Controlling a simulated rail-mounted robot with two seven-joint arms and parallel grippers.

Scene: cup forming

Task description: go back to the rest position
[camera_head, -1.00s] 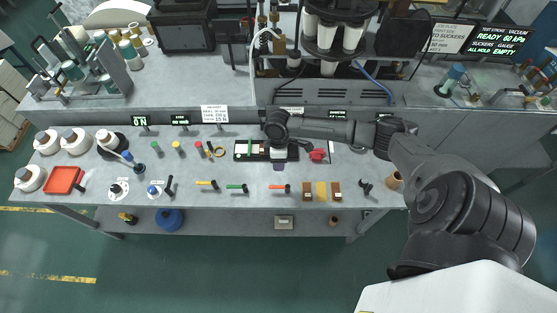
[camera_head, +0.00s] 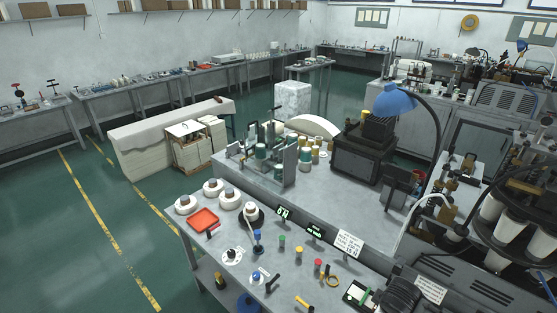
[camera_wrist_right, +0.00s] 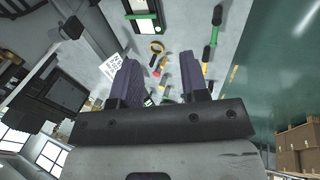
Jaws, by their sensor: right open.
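My right gripper (camera_wrist_right: 158,62) shows in the right wrist view. Its two ribbed grey fingers stand apart with nothing held between them. Beyond them lies the grey bench top (camera_wrist_right: 178,22), with a gap between the fingers and the tools on it. In the head view a dark rounded part at the bottom edge may belong to my right arm; no right gripper fingers can be made out there. My left gripper is in neither view.
The bench carries a red tray (camera_head: 204,220), white rolls (camera_head: 213,189), small handled tools and a dark machine under a blue lamp (camera_head: 394,101). In the wrist view a yellow ring (camera_wrist_right: 157,46) and a green-and-black case (camera_wrist_right: 143,16) lie on it. Green floor is open at left.

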